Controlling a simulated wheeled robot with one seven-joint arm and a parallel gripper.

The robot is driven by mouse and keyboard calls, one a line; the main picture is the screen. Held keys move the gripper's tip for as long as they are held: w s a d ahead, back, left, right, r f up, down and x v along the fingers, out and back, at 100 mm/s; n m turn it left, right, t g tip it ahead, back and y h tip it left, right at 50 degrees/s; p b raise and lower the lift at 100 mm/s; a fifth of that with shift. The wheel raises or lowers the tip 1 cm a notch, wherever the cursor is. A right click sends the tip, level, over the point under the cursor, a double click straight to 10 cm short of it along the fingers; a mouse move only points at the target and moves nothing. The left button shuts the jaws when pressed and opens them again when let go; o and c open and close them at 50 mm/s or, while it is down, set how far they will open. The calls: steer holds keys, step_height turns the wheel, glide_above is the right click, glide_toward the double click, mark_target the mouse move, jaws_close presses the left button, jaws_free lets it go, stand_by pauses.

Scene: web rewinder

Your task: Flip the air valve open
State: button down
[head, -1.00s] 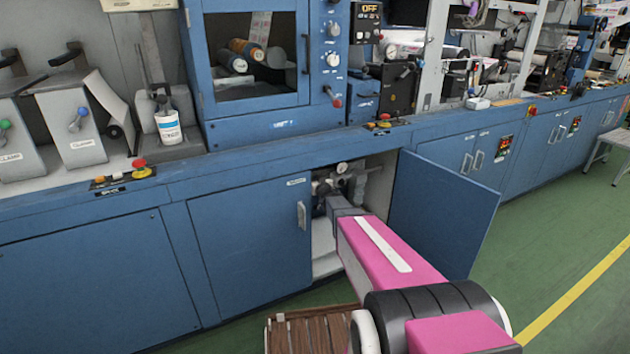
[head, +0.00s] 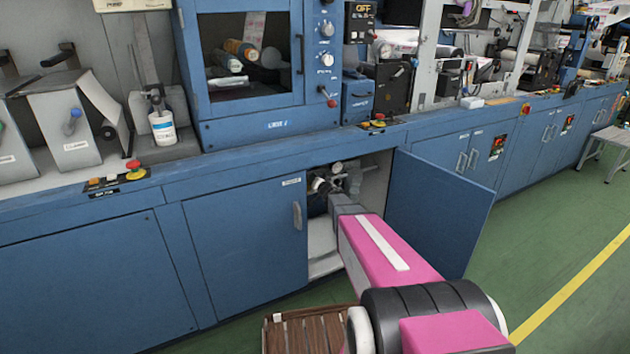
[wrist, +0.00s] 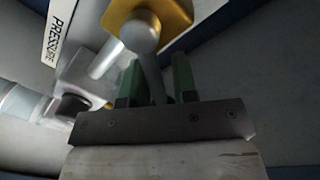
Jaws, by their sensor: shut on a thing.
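In the wrist view the air valve shows as a gold-yellow body (wrist: 182,14) with a round grey hub. A slim grey lever (wrist: 150,72) runs from the hub down between the green fingers of my gripper (wrist: 156,78). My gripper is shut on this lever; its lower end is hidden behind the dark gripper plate. In the head view my arm reaches into the open cabinet, where the fingers and the lever cannot be made out among the fittings.
A white "PRESSURE" label (wrist: 60,28) and grey pipe fittings (wrist: 75,90) lie left of the valve. The open blue cabinet door (head: 440,215) stands right of my arm, and a closed blue door (head: 245,240) is at left. A brown slatted pallet (head: 310,332) lies on the floor.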

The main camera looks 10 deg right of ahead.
steer(key=shift+d+f, duration=0.1)
steer(key=shift+f, duration=0.05)
stand_by(0.4)
steer(key=c, duration=0.9)
jaws_free()
steer(key=v, duration=1)
steer(key=shift+s, duration=0.4)
steer(key=shift+d, duration=0.15)
